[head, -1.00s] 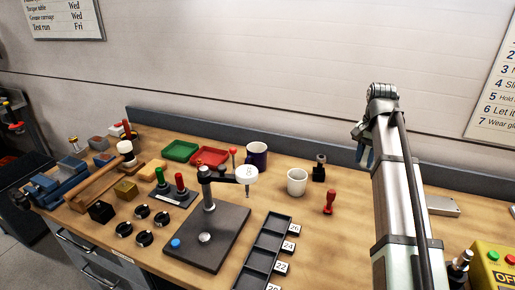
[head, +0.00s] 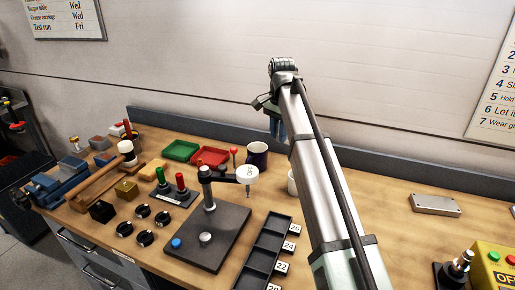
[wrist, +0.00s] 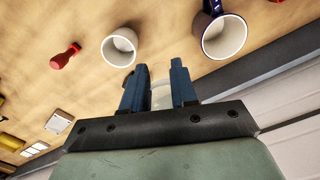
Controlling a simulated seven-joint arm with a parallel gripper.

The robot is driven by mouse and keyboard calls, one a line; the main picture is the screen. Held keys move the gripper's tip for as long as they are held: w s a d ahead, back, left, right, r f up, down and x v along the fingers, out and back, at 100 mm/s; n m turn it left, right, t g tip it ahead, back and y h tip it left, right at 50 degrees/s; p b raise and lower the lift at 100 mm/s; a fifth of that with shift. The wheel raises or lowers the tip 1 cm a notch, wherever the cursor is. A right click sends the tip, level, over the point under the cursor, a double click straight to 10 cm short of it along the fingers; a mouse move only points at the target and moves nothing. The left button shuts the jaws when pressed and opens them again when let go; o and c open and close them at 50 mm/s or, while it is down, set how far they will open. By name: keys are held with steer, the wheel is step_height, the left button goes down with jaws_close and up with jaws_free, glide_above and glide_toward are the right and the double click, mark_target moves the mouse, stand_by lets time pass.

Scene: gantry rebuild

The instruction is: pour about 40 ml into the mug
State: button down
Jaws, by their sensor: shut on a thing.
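My gripper (head: 277,130) is above the back of the bench, near the mug, its blue fingers pointing down. In the wrist view the fingers are shut on a pale, see-through vessel (wrist: 161,96); only a part shows between them, and its contents and tilt cannot be told. In the head view I cannot make it out. The dark blue mug (head: 257,157) stands upright at the back of the bench; its white inside shows in the wrist view (wrist: 224,37), with no liquid that I can make out. A white cup (head: 291,185) stands nearby, partly hidden by my arm.
A stand with a white round head (head: 246,174) is in front of the mug. Red (head: 210,157) and green (head: 181,150) trays lie left of it. A red-handled stamp (wrist: 64,57) lies beyond the cup. A black compartment tray (head: 262,250) is nearer.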

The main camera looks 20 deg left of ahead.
steer(key=s+a+m, duration=0.1)
steer(key=s+a, duration=0.1)
steer(key=a, duration=0.7)
steer(key=s+a+m, duration=0.1)
steer(key=s+a, duration=0.2)
steer(key=a, duration=0.6)
steer(key=shift+w+a+f+m, duration=0.4)
steer(key=shift+a+f+m, duration=0.6)
steer(key=shift+a+f, duration=0.45)
steer(key=shift+w+a+f+m, duration=0.35)
steer(key=shift+a+f+m, duration=0.75)
steer(key=shift+f, duration=0.55)
steer(key=shift+w+a+f+m, duration=0.4)
steer(key=shift+a+f+m, duration=0.5)
steer(key=shift+a+f, duration=0.6)
steer(key=shift+d, duration=0.2)
steer(key=w+d+r+g+y, duration=0.4)
steer(key=d+r+y, duration=0.4)
steer(key=r+y, duration=0.3)
steer(key=shift+w+d+r+g, duration=0.2)
steer(key=shift+r+g, duration=0.1)
steer(key=shift+g, duration=0.4)
